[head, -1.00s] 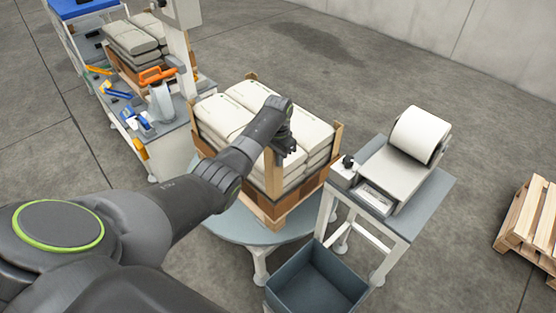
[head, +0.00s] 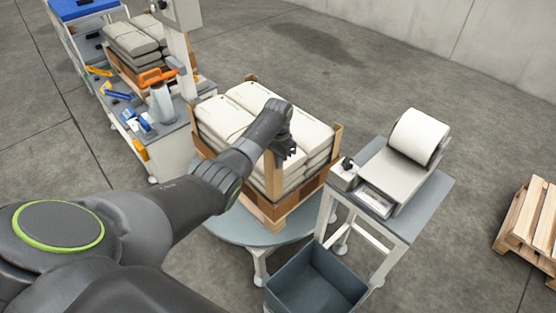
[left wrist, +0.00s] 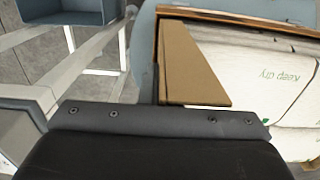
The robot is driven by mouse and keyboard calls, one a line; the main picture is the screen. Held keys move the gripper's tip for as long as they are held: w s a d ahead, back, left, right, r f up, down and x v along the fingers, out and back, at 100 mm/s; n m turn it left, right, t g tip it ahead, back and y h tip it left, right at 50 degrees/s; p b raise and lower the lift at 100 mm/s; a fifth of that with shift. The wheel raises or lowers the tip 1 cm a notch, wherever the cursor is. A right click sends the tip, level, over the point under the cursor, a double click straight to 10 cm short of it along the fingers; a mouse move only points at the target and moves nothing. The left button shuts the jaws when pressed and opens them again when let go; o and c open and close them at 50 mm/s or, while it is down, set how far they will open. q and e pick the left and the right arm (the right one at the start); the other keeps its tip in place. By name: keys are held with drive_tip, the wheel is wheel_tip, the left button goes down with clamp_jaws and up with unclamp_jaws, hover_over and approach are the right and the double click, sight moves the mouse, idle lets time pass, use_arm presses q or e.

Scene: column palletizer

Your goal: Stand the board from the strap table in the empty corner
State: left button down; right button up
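A stack of pale bags (head: 231,115) stands on a wooden pallet (head: 268,213) on a round grey turntable (head: 228,229). Tan boards stand upright at the back corner (head: 251,78), the right corner (head: 336,139) and the front corner (head: 273,177). The front board (left wrist: 187,62) also shows in the left wrist view, close against the bags (left wrist: 260,65). My left gripper (head: 288,151) is at the top of the front board, beside the bags. Its fingers are too small and dark to tell open from shut. My right gripper is out of view.
A table with a white roll (head: 419,136) stands to the right, a blue-grey open bin (head: 316,283) in front. An empty pallet (head: 530,222) lies far right.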

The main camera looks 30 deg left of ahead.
sight(278, 178)
use_arm(q)
drive_tip(key=shift+f, duration=0.15)
idle(0.6)
drive_tip(key=shift+f+b, duration=3.1)
drive_tip(key=shift+f, duration=1.1)
drive_tip(key=c, duration=2.1)
unclamp_jaws()
